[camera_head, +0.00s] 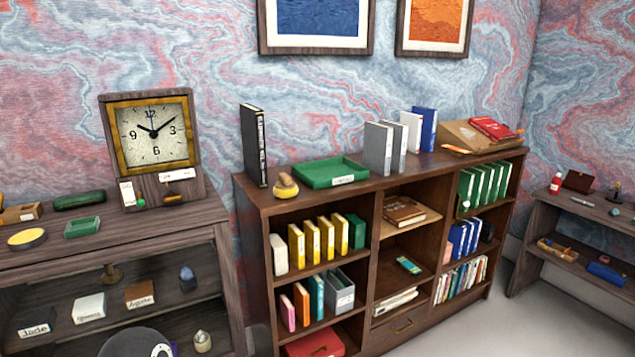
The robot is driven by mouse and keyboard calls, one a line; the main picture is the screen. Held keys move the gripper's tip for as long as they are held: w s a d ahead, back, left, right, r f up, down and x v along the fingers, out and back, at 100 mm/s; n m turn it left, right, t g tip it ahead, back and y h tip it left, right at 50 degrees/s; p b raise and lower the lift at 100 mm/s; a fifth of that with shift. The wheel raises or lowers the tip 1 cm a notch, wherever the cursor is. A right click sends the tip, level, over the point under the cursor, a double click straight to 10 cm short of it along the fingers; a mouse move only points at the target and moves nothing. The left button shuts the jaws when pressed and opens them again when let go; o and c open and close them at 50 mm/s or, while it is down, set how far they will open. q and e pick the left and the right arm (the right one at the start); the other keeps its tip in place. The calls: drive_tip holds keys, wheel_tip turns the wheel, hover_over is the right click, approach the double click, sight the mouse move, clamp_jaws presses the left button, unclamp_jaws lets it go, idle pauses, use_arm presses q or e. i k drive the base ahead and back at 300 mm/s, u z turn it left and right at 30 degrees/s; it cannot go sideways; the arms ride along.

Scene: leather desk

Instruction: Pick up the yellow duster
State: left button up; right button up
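A small yellow item with a brown part (286,186), which looks like the yellow duster, sits on top of the wooden bookcase (330,197) near its front left corner. It lies left of a green tray (328,172) and in front of an upright black binder (254,145). Its exact shape is too small to tell. Neither of my grippers shows in this view. A dark rounded shape with a white mark at the bottom left edge is cut off, and I cannot tell what it is.
Grey and blue binders (378,148) stand farther right on the bookcase. Another table (590,213) is at right. Open floor (470,330) lies in front.

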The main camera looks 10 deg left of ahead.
sight(284, 189)
drive_tip(key=z, duration=0.15)
drive_tip(key=i, duration=1.35)
drive_tip(key=u, duration=0.45)
